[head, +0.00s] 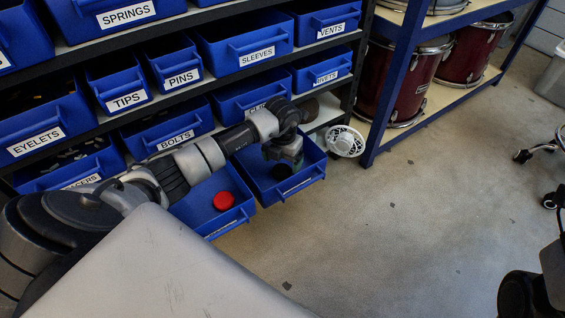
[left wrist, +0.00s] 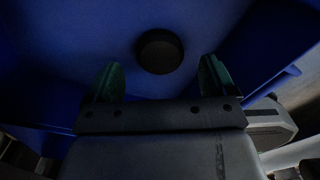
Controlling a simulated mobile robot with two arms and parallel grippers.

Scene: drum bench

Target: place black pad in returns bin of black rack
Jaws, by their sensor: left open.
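The black pad (left wrist: 160,51) is a dark round disc on the blue bin floor in the left wrist view. It lies ahead of and between my fingertips, with no visible contact. My left gripper (left wrist: 160,80) is open, with green-tipped fingers apart. In the head view my left gripper (head: 290,162) points down into a blue bin (head: 312,172) in the bottom row of the black rack (head: 357,65). The gripper partly covers that bin, and its label is unreadable here. My right gripper is not in view.
The neighbouring bottom bin (head: 187,211) holds a red round object (head: 223,201). Labelled blue bins fill the shelves above. A white fan-like object (head: 346,141) stands right of the bins. A blue-framed shelf (head: 390,85) holds red drums. The floor (head: 420,230) in front is mostly clear.

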